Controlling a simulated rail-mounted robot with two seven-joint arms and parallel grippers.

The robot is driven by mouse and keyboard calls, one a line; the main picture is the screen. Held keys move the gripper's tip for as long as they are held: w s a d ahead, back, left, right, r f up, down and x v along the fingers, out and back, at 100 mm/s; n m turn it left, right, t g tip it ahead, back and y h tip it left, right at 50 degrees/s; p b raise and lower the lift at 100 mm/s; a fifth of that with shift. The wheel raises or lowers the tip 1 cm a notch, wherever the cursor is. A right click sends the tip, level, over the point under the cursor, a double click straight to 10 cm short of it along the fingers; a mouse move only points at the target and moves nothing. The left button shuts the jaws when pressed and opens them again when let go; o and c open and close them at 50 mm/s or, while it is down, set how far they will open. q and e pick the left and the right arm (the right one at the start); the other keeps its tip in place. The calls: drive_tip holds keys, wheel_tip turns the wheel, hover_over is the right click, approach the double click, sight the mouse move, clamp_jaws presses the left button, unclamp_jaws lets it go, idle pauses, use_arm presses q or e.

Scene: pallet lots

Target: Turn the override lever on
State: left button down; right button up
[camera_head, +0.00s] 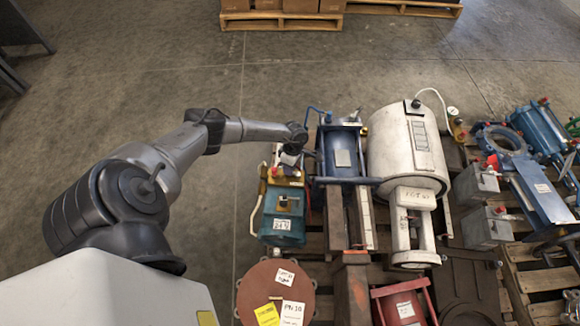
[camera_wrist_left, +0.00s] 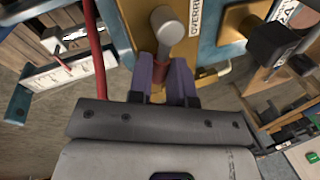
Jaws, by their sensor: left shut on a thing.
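The override lever (camera_wrist_left: 168,28) shows in the left wrist view as a grey rounded knob on a stem, in front of a tan plate on a blue-framed unit. A label (camera_wrist_left: 196,14) reading "OVERRIDE", partly cut off, is beside it. My left gripper (camera_wrist_left: 171,68) has its two purple fingers closed around the lever, with a red part showing between them. In the head view my left gripper (camera_head: 291,150) is at the far end of the teal unit (camera_head: 283,216); its fingers and the lever are too small or hidden there. My right gripper is not in view.
A dark square knob (camera_wrist_left: 272,44) stands right of the lever, and a red bar (camera_wrist_left: 95,45) passes at left. In the head view, a blue valve assembly (camera_head: 341,155) and a white cylinder (camera_head: 405,150) stand close on the right. Open floor lies left.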

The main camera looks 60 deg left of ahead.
use_arm(q)
drive_tip(key=c, duration=1.1)
unclamp_jaws()
drive_tip(key=shift+o, duration=0.2)
drive_tip(key=shift+r, duration=0.1)
drive_tip(key=p+v, duration=0.6)
drive_tip(key=v, duration=0.7)
drive_tip(key=shift+r, duration=0.3)
drive_tip(key=shift+a+n, duration=0.1)
drive_tip(key=shift+n, duration=0.2)
